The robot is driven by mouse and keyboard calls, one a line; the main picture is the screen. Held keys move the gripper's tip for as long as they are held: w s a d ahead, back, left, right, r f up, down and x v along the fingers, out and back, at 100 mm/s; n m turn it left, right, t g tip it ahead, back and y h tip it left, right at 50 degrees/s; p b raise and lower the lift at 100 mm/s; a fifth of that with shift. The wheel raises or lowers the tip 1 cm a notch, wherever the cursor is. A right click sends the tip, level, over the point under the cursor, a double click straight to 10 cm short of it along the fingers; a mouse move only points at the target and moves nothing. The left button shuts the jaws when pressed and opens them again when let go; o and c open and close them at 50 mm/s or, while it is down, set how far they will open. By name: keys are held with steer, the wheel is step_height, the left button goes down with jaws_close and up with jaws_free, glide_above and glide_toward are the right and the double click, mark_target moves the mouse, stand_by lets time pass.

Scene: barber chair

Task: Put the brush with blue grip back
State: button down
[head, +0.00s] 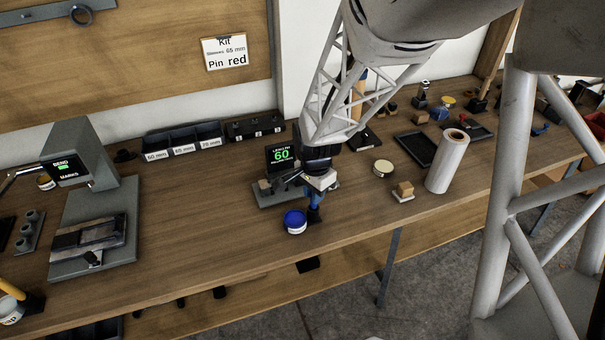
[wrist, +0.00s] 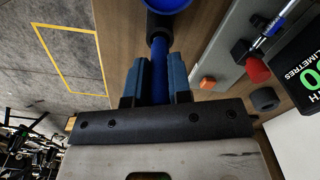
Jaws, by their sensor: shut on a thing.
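My gripper (head: 318,190) is low over the front part of the workbench, just in front of the length gauge (head: 284,157). In the wrist view its two fingers (wrist: 158,72) are shut on the blue grip of the brush (wrist: 158,58). The blue grip also shows below my gripper in the head view (head: 315,201). A black piece (head: 314,215) is at its lower end, close to the bench; I cannot tell whether it is the brush's own end or a holder around it. The bristles are not visible.
A blue-lidded jar (head: 295,222) stands immediately left of the brush. A white roll (head: 447,160), a round tin (head: 383,167) and a small block on a pad (head: 403,191) are to the right. The bench between the grey press (head: 95,205) and the jar is clear.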

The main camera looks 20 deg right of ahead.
steer(key=shift+f, duration=0.1)
steer(key=c, duration=1.1)
jaws_free()
steer(key=shift+o, duration=0.2)
step_height(320, 180, up, 12)
steer(key=shift+r, duration=0.15)
steer(key=s+a+r+n+t, duration=0.1)
steer(key=s+a+r+n, duration=0.1)
steer(key=s+r+n, duration=0.3)
steer(key=s+a+r+n+t, duration=0.1)
steer(key=s+a+r+n, duration=0.2)
steer(key=s, duration=1)
step_height(320, 180, up, 2)
steer(key=n, duration=0.5)
steer(key=shift+r+t, duration=0.2)
steer(key=shift+t, duration=0.1)
steer(key=shift+a, duration=0.1)
